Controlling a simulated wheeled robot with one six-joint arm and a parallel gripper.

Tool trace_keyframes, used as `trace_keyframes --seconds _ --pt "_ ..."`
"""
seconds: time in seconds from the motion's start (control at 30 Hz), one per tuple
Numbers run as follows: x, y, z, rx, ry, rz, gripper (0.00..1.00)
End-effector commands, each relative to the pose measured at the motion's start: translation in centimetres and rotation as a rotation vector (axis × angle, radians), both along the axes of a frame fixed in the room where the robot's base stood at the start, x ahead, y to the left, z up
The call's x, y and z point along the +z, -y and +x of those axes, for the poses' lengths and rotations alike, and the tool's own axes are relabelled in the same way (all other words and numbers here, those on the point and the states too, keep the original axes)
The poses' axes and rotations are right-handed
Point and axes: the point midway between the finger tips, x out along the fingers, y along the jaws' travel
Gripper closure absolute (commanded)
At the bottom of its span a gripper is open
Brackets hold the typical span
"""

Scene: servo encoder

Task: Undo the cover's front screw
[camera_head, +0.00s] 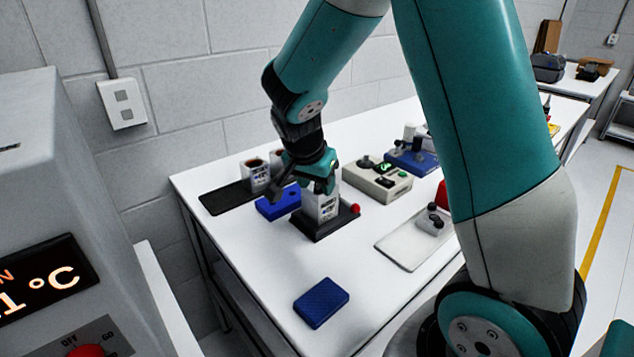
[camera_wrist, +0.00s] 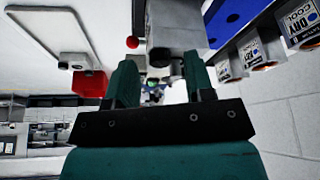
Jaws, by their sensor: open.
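A light grey servo with a printed label (camera_head: 321,207) stands upright in a black holder (camera_head: 312,230) with a red knob (camera_head: 355,208). My gripper (camera_head: 318,187) is directly over the servo and hides its top, cover and front screw. In the wrist view my gripper (camera_wrist: 160,72) is open, its two teal fingers apart. A grey body (camera_wrist: 178,24) shows beyond the fingertips, with a small darker grey block (camera_wrist: 160,57) below it in the picture. I cannot tell whether the fingers touch anything. No single screw can be made out.
A blue block (camera_head: 276,204) lies close left of the holder, by a black mat (camera_head: 222,198) with white labelled units. A grey device with green lights (camera_head: 378,181) stands behind right. A pale tray (camera_head: 400,250) is at right. A blue box (camera_head: 321,302) lies in front; the table around it is clear.

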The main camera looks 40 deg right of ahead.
Motion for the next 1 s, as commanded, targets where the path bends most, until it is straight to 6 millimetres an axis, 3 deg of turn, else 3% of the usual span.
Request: trace_keyframes --seconds 0.37,0.6,1.0 --pt "-0.62 0.25 0.10 0.000 0.001 -0.001 0.51" --pt "-0.61 0.25 0.09 0.000 0.001 -0.001 1.00" --pt "-0.60 0.31 0.03 0.067 0.001 0.001 1.00"
